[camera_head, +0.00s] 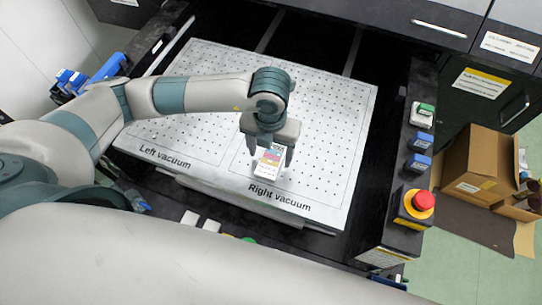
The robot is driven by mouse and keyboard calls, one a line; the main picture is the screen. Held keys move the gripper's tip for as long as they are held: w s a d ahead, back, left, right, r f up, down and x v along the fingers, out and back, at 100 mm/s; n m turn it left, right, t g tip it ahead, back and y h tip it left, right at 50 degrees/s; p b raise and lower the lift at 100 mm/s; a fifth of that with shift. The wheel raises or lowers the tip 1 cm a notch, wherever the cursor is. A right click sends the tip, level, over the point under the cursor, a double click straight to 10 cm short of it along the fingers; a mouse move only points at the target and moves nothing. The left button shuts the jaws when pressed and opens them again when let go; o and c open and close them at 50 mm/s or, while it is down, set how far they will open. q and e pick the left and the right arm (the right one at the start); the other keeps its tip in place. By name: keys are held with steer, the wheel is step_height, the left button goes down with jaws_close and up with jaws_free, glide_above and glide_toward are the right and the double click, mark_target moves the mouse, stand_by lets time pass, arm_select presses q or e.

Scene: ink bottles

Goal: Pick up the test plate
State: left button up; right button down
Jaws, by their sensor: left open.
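I cannot tell whether the fingers touch the plate. The gripper body hides the plate's far end. My right gripper is not in view.
A red emergency button (423,201) on a yellow base stands at the board's right, with blue and green switches (420,141) beyond it. Cardboard boxes (480,165) sit on the floor at right. Blue parts (95,75) stand at the upper left. The board's left part is clear.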

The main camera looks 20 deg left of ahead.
mark_target(271, 161)
arm_select(q)
steer(key=shift+f, duration=1.2)
steer(key=c, duration=1.2)
